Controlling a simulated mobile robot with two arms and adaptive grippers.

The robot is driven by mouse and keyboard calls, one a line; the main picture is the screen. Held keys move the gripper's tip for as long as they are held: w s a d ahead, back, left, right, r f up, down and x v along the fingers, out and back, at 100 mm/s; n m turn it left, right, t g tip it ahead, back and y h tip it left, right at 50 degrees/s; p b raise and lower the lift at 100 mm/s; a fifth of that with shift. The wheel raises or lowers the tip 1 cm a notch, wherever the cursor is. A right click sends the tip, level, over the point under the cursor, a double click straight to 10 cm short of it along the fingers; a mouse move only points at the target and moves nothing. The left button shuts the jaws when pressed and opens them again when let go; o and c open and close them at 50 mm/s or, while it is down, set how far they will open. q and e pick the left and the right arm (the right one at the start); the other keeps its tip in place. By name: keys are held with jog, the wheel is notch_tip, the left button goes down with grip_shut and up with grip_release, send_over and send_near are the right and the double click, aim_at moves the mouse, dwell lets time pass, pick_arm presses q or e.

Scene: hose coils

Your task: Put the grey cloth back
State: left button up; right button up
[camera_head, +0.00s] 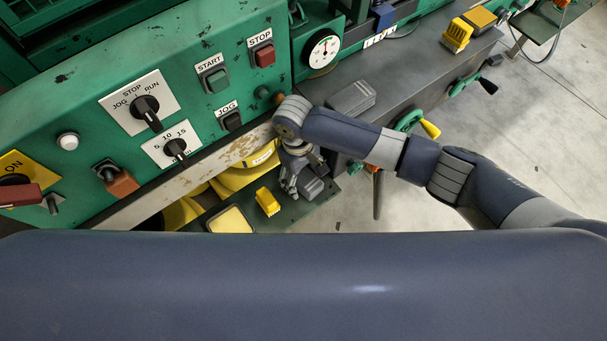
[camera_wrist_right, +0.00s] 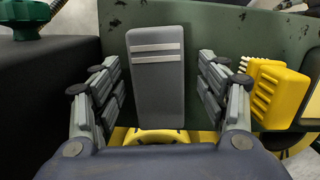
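A grey folded cloth (camera_wrist_right: 156,85) with two pale stripes shows in the right wrist view. It lies on a dark green shelf (camera_wrist_right: 230,40). In the head view, a grey piece that looks like this cloth (camera_head: 313,187) shows beside my right gripper (camera_head: 290,183), over the small green shelf below the panel. In the right wrist view my right gripper (camera_wrist_right: 160,90) is open, with its fingers on either side of the cloth and a visible gap at each side. My left gripper is not in view.
A yellow brush-like block (camera_wrist_right: 278,92) lies beside the cloth; a yellow-topped tray (camera_head: 230,220) is near. Yellow hose coils (camera_head: 245,172) sit below the green control panel (camera_head: 80,95). A grey block (camera_head: 351,98) lies on the dark bench (camera_head: 425,75).

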jog(key=shift+r, duration=0.15)
dwell(0.4)
jog(key=shift+w+a+r+p, duration=0.1)
jog(key=shift+w+r+p, duration=0.05)
jog(key=shift+r+p, duration=1.25)
jog(key=shift+w+a+r+p, duration=0.1)
jog(key=shift+r+p, duration=1.15)
jog(key=shift+p, duration=0.1)
jog(key=shift+w+a+r, duration=0.1)
jog(key=shift+w+r, duration=0.05)
jog(key=shift+r, duration=1.05)
jog(key=shift+a+r, duration=0.1)
jog(key=shift+r, duration=0.3)
notch_tip(320, 180, up, 7)
jog(key=shift+w+a+f, duration=0.2)
jog(key=shift+w+a, duration=0.05)
jog(key=shift+w, duration=0.05)
